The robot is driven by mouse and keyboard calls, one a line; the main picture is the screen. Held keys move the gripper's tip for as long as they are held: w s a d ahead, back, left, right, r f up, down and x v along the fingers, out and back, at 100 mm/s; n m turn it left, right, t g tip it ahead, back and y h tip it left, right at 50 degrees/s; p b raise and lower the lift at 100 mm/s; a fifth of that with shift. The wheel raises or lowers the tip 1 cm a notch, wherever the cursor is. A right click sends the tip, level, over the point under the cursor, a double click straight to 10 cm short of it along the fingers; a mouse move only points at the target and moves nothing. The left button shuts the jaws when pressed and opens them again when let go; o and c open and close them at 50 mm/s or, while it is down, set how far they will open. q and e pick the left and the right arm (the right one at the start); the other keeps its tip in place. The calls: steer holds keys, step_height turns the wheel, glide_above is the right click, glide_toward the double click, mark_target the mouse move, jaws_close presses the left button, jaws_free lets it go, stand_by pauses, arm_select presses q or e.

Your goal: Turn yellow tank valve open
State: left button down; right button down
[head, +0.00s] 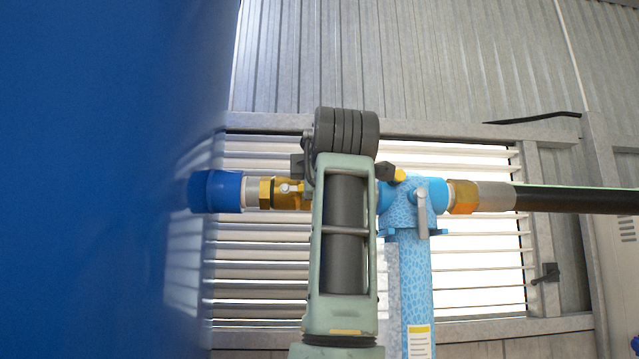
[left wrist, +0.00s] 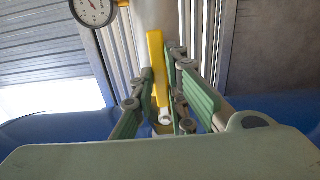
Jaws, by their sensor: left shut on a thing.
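The yellow valve handle (left wrist: 156,65) is a long narrow bar in the middle of the left wrist view, with a pale round bolt at its near end. My left gripper (left wrist: 163,85) has its green-padded fingers on both sides of this handle and is shut on it. In the head view, an arm link of mine stands upright in the middle and hides what lies behind it. I cannot make out the handle or the left gripper's fingers there. My right gripper is in neither view.
A big blue tank (head: 100,120) fills the left of the head view. A brass fitting (head: 293,196), a light-blue filter body (head: 412,270) and a black hose (head: 575,200) run behind my arm. A round gauge (left wrist: 93,10) is at the wrist view's top left.

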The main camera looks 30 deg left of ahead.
arm_select(q)
steer(key=c, duration=1.8)
jaws_free()
steer(key=shift+r, duration=0.2)
steer(key=shift+o, duration=0.3)
steer(key=shift+d+f, duration=0.1)
steer(key=v, duration=1.2)
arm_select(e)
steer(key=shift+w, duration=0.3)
arm_select(q)
steer(key=shift+s, duration=0.15)
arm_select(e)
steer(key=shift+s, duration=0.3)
